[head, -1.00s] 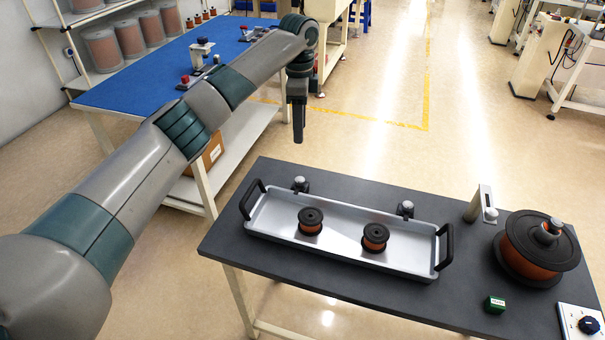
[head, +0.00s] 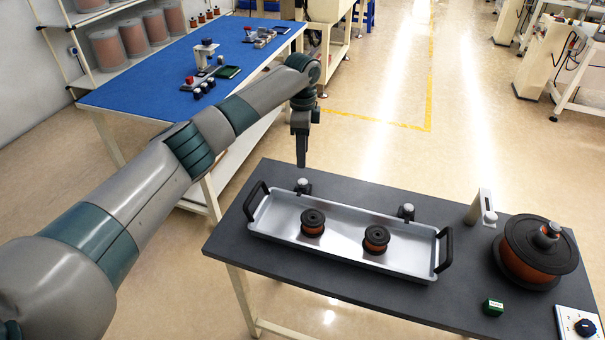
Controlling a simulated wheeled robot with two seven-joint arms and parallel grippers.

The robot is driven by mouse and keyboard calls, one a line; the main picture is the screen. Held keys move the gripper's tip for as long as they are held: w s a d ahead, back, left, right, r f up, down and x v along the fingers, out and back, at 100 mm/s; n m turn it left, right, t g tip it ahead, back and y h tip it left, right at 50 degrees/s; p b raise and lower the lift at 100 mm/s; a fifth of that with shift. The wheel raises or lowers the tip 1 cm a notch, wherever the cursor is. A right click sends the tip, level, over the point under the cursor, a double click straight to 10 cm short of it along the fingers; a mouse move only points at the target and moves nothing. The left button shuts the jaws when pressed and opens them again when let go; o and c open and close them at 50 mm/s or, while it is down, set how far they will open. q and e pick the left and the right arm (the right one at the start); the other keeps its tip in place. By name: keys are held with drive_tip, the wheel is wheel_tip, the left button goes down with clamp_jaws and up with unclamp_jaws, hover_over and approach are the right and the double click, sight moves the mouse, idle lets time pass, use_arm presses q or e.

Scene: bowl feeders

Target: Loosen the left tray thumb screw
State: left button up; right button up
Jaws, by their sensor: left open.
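A silver tray (head: 340,257) with black end handles lies on the dark table (head: 365,315). The left tray thumb screw (head: 303,185), a pale knob on a black clamp, stands at the tray's back edge on the left. A matching right thumb screw (head: 406,211) stands further right on the same edge. Two copper-wire spools, one left (head: 312,224) and one right (head: 376,240), stand in the tray. My left gripper (head: 301,160) points down, open and empty, just above and behind the left thumb screw, apart from it. My right gripper is out of view.
A large copper spool (head: 535,260), a grey post with a knob (head: 481,205), a green box (head: 492,307) and a dial box (head: 580,325) occupy the table's right side. A blue-topped bench (head: 150,90) with small parts is behind my left arm.

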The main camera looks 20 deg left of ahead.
sight(302, 182)
use_arm(q)
wheel_tip(302, 182, down, 8)
drive_tip(key=shift+f+p, duration=0.25)
drive_tip(key=shift+p, duration=0.55)
drive_tip(key=shift+f, duration=0.7)
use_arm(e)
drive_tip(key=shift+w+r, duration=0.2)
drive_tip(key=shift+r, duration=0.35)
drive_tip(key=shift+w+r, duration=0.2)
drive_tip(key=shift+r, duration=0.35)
use_arm(q)
drive_tip(key=c, duration=1)
